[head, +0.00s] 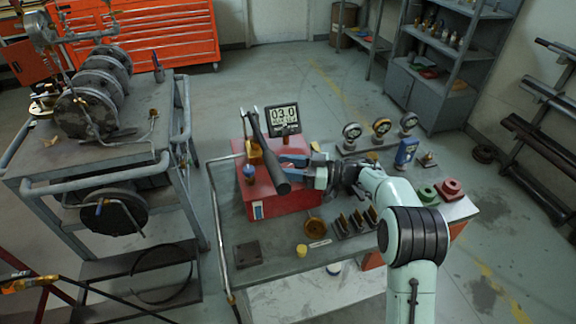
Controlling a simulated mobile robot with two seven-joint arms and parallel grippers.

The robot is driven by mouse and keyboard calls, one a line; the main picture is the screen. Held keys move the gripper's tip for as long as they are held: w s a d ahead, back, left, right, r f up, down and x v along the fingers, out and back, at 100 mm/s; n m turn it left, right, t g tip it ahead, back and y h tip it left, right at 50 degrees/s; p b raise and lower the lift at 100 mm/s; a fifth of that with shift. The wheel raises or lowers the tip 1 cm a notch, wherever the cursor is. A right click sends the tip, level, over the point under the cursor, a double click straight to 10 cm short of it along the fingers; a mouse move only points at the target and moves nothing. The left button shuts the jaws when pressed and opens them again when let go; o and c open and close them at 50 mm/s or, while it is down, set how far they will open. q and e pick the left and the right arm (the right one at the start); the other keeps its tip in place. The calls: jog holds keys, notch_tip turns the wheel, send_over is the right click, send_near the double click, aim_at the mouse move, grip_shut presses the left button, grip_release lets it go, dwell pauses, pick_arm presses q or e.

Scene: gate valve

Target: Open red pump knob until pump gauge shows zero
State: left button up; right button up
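The red pump (288,201) stands on the workbench, with a long black lever (266,152) sloping across its top. The pump gauge (283,119) stands upright behind it, and its display appears to read 03.0. My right gripper (287,164) reaches in from the right at the pump's top, with its fingertips close to the lever. I cannot tell whether it touches the lever or holds anything. No red knob can be made out for certain against the red body; the gripper and lever cover part of that area. My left gripper is not in view.
Several dial gauges (381,127) stand on the bench's far side, near a blue device (406,152). Green (427,194) and red (450,188) flanged parts sit at the right. A dark rack (356,222) is at the front. A grey cart (60,165) stands left.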

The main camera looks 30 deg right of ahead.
jog(key=shift+r, duration=0.15)
jog(key=o, duration=1)
jog(key=shift+c, duration=0.2)
jog(key=v, duration=1.3)
jog(key=shift+d, duration=0.1)
